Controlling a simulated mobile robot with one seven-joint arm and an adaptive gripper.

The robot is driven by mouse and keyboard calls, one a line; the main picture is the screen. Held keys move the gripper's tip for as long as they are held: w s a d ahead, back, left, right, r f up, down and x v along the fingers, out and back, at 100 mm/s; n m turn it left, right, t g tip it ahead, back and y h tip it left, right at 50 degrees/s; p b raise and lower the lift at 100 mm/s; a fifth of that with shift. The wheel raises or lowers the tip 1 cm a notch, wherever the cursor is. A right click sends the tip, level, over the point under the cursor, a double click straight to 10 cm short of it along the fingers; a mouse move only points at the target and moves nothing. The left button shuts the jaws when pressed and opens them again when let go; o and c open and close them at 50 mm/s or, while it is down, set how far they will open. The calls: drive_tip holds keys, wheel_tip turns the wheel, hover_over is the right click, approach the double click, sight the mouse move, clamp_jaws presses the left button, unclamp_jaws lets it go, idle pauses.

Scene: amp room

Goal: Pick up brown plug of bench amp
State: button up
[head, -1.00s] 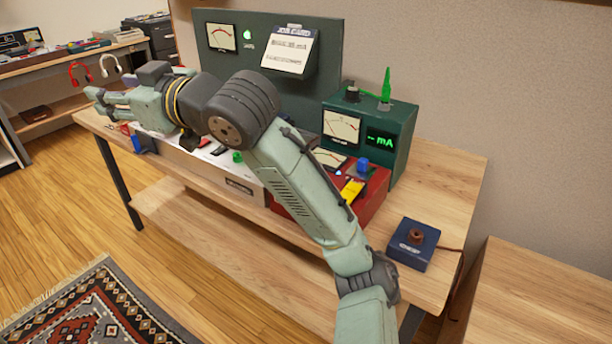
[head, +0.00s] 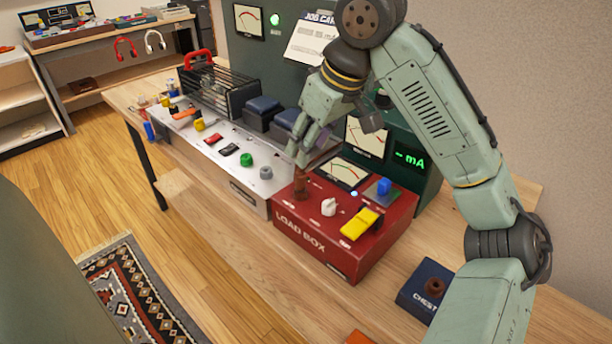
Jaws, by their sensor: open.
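A second brown round piece (head: 434,287) sits on the dark blue box marked CHEST (head: 418,303) at the lower right. The long silver unit (head: 235,185), with coloured knobs and switches on top, stands left of the load box and may be the bench amp. Its label is too small to read.
A yellow switch (head: 361,223), a white knob (head: 329,207) and a blue knob (head: 383,187) stick up from the load box. A green meter box (head: 424,188) stands behind. A black wire cage (head: 213,92) is at the back left.

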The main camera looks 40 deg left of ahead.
sight(301, 170)
drive_tip(key=shift+d+p+x, duration=0.15)
drive_tip(key=shift+p+x, duration=0.05)
drive_tip(key=shift+x, duration=1.85)
drive_tip(key=shift+d+p+x, duration=0.1)
drive_tip(key=shift+p+x, duration=0.1)
drive_tip(key=shift+x, duration=1.9)
drive_tip(key=shift+s+f, duration=0.1)
drive_tip(key=shift+s, duration=0.1)
drive_tip(key=shift+c, duration=0.4)
clamp_jaws()
